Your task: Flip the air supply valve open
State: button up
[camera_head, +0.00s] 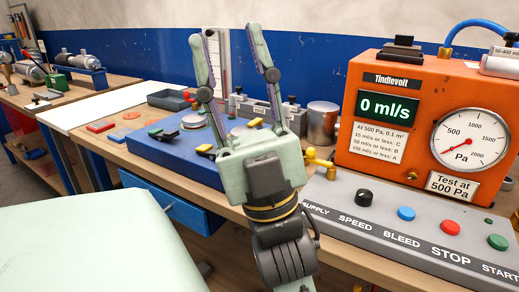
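A small yellow valve (318,160) sits at the left end of the grey control panel (385,196), behind the SUPPLY label (316,209). Its handle looks short and slanted, and I cannot tell from here whether it is open or closed. My gripper (226,35) is raised in the middle of the view, left of the valve and apart from it. Its two fingers point up and are spread wide with nothing between them. The gripper and wrist cover part of the bench.
An orange tester (345,150) with a 0 ml/s display (388,107) and a round Pa gauge (470,138) stands behind the panel. The panel has black, blue, red and green controls. A metal cylinder (322,124) stands close behind the valve. A blue board (150,170) lies left.

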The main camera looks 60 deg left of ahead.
aim_at(310, 152)
jog(key=u, duration=1.15)
